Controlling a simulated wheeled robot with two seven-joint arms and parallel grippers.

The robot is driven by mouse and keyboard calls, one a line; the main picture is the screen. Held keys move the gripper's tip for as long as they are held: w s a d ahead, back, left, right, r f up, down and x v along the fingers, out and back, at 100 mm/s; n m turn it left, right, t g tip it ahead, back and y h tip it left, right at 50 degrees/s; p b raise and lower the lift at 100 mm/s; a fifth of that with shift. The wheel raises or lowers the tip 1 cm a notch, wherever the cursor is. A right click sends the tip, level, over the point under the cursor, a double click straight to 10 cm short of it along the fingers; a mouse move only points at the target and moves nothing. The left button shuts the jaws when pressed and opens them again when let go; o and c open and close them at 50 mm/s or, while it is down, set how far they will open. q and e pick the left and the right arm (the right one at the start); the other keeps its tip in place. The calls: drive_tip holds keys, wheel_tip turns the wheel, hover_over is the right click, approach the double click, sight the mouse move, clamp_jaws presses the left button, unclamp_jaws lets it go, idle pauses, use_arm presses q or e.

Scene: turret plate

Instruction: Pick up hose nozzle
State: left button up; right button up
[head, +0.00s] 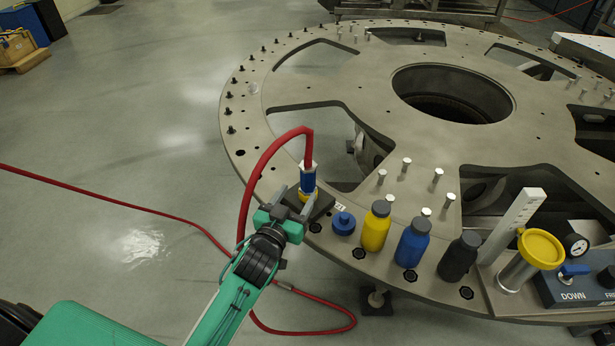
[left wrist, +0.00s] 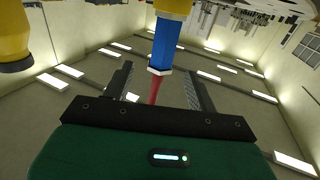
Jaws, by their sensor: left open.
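The hose nozzle (head: 308,181) has a blue body with a yellow lower part and a silver collar on top. It stands upright in a dark block on the turret plate (head: 258,152). A red hose (head: 262,163) arches from its top down to the floor. My left gripper (head: 298,198) is open and close to the nozzle's lower part. In the left wrist view the nozzle (left wrist: 165,42) shows between the two fingers (left wrist: 158,88), with no clear contact. Whether the fingers reach around it I cannot tell. My right gripper is not in view.
A blue knobbed cap (head: 343,223) and yellow, blue and black bottles (head: 376,228) stand to the right on the plate. Further right are a white upright scale (head: 512,225), a yellow-topped cylinder (head: 540,250) and a control box. Metal pins stick up behind.

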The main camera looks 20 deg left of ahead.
sight(307, 179)
use_arm(q)
drive_tip(key=w, duration=0.4)
drive_tip(key=w+p, duration=0.1)
drive_tip(key=w, duration=0.1)
drive_tip(key=shift+d, duration=0.25)
drive_tip(key=w, duration=0.1)
drive_tip(key=w+p, duration=0.1)
drive_tip(key=w, duration=0.2)
drive_tip(key=shift+w+r+p, duration=0.25)
drive_tip(key=shift+w+p, duration=0.05)
drive_tip(key=shift+p, duration=0.1)
drive_tip(key=shift+w+f, duration=0.1)
drive_tip(key=shift+w, duration=0.25)
drive_tip(key=c, duration=1)
drive_tip(key=shift+c, duration=1.2)
